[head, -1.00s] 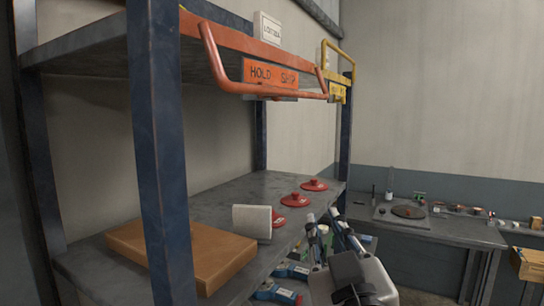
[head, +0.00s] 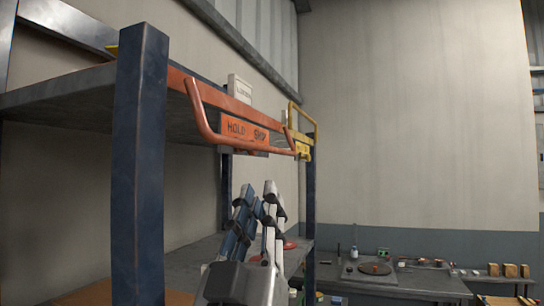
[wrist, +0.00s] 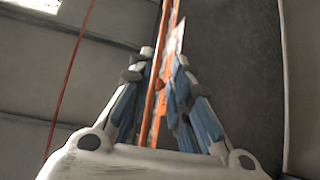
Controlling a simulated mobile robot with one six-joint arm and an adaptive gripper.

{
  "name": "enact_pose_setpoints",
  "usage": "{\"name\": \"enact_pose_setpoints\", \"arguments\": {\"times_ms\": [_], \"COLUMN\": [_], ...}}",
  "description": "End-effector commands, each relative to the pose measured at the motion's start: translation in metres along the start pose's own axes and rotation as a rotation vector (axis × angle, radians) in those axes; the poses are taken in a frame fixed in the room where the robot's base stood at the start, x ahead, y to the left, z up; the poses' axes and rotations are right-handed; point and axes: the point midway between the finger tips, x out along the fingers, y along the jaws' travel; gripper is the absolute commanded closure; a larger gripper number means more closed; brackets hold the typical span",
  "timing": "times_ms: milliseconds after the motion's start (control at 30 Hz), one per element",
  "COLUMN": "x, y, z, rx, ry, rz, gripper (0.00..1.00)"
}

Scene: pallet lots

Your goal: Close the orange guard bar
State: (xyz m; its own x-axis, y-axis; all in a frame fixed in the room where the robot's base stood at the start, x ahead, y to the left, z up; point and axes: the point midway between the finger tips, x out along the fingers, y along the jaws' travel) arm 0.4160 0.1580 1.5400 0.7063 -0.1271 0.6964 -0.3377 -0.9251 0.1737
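The orange guard bar (head: 222,140) is a bent tube at the front of the upper shelf, standing out from the orange beam (head: 220,94). An orange plate (head: 245,133) lettered "HOLD" and a partly unreadable second word sits by it. My gripper (head: 257,190) points upward below the bar, its fingers apart and nothing held. In the wrist view, my gripper (wrist: 163,58) is open, and the orange bar (wrist: 152,95) runs lengthwise through the gap between the fingers as seen from there. I see no clear contact with the bar.
A yellow bar (head: 303,125) is farther along the rack. A blue post (head: 138,170) stands at near left. A white label (head: 240,88) is above the beam. The lower shelf (head: 190,255) is partly hidden by my arm. A bench (head: 400,283) stands at the back right.

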Motion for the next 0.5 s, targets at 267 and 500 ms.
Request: {"name": "enact_pose_setpoints", "arguments": {"times_ms": [267,500], "x": [0.062,0.098], "y": [0.001,0.0], "z": [0.0,0.0], "rx": [0.0,0.001], "ry": [0.002,0.001], "rz": [0.002,0.0], "gripper": [0.82,0.82]}}
